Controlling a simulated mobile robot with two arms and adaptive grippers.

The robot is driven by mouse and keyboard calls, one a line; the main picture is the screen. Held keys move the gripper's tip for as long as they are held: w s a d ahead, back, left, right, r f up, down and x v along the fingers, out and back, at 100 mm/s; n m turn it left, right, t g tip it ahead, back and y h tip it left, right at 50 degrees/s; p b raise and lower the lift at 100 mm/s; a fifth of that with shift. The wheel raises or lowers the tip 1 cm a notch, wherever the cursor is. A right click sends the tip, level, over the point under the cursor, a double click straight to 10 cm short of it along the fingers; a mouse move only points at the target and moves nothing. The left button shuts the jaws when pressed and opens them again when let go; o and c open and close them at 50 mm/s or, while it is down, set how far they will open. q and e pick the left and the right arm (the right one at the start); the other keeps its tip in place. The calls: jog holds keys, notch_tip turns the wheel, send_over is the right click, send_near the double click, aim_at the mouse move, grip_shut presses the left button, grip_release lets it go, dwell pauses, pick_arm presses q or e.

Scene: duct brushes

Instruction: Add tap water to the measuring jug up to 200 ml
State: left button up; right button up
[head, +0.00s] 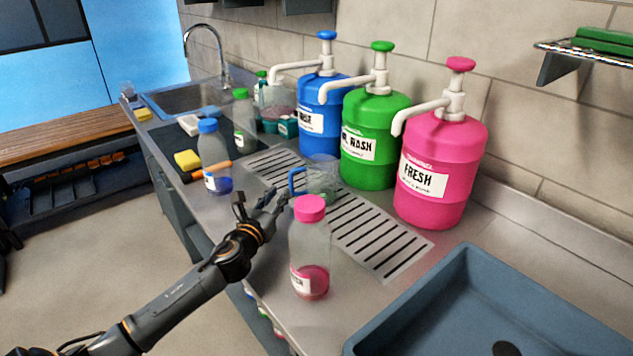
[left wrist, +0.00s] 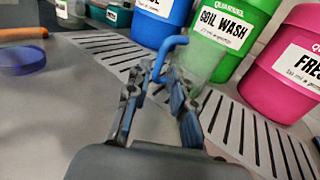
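The clear measuring jug (head: 322,184) with a blue handle (head: 293,182) stands on the slotted drain grid (head: 380,235), in front of the green dispenser. I cannot make out water in it or its marks. My left gripper (head: 272,200) is just in front of the handle. In the left wrist view the open fingers (left wrist: 160,92) point at the blue handle (left wrist: 165,58), which shows between and beyond their tips; I cannot tell if they touch it. The jug's clear body (left wrist: 207,58) is behind. The tap (head: 206,45) rises at the far left over a sink (head: 180,100). My right gripper is out of view.
Blue (head: 318,105), green (head: 372,140) and pink (head: 440,170) pump dispensers line the wall. A pink-capped bottle (head: 310,250) stands close right of my left gripper, a blue-capped bottle (head: 213,160) to its left. A yellow sponge (head: 187,160) and blue-grey basin (head: 440,300) are also there.

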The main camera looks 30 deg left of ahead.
aim_at(290, 185)
pick_arm(q)
jog(key=w, duration=0.2)
jog(key=shift+w+a, duration=0.25)
jog(key=shift+w, duration=0.1)
jog(key=shift+w+f, duration=0.15)
jog(key=shift+w, duration=0.15)
jog(key=shift+w+a+f, duration=0.1)
jog(key=shift+w+f, duration=0.05)
jog(key=shift+w, duration=0.4)
jog(key=w, duration=0.3)
jog(key=shift+w+a+f, duration=0.15)
jog(key=shift+w+f, duration=0.1)
jog(key=shift+f, duration=0.15)
jog(key=shift+w, duration=0.3)
jog(key=shift+a, duration=0.1)
jog(key=shift+c, duration=0.2)
grip_shut()
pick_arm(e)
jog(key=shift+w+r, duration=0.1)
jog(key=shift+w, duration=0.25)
